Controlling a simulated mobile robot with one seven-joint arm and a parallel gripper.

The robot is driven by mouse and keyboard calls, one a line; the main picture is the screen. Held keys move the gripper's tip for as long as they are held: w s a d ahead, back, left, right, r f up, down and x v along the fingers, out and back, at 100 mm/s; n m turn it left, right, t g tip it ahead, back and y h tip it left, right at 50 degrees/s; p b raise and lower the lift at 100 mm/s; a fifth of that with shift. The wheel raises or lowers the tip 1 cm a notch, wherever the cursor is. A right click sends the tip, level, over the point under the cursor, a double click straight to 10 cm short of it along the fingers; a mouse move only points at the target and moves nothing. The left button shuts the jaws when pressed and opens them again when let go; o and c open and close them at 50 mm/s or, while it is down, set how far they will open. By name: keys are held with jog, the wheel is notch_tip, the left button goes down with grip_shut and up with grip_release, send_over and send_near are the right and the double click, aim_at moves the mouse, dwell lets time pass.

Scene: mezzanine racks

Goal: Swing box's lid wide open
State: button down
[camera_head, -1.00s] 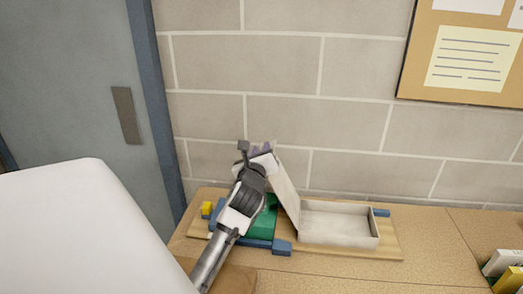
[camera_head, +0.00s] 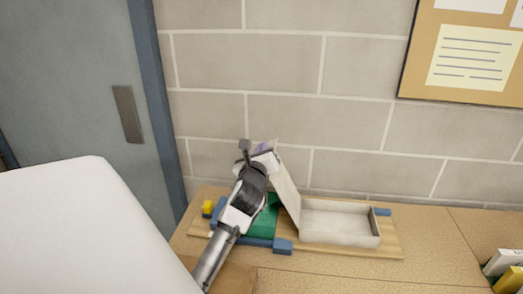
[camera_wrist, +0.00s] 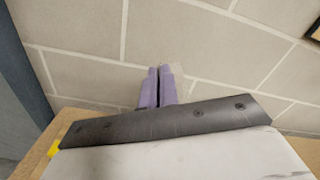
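The box (camera_head: 340,238) is an open cream tray on a wooden board on the table. Its lid (camera_head: 287,190) stands raised at the box's left side, tilted to the left past upright. My gripper (camera_head: 264,149) is at the lid's upper edge, on its left side. In the wrist view, the purple fingers of my gripper (camera_wrist: 160,87) are together with only a thin dark line between them. A pale piece that looks like the lid (camera_wrist: 186,78) shows just right of the fingers, close against them. The contact itself is not clear.
The wooden board (camera_head: 385,247) also carries a green panel (camera_head: 265,222), blue blocks (camera_head: 282,246) and a yellow block (camera_head: 208,207) left of the box. A block wall (camera_head: 350,120) stands close behind. Small boxes (camera_head: 505,262) are at the right edge.

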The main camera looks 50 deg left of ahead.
dwell(0.7)
jog(key=w+d+r+m+b, duration=0.2)
jog(key=w+d, duration=0.1)
jog(key=d, duration=0.1)
jog(key=shift+w+d+r+m, duration=0.15)
jog(key=shift+w+d+m, duration=0.15)
jog(key=shift+w, duration=0.1)
jog(key=c, duration=1.6)
grip_release()
jog(key=shift+c, duration=0.2)
jog(key=shift+b, duration=0.3)
jog(key=b+v, duration=0.5)
jog(key=v, duration=0.9)
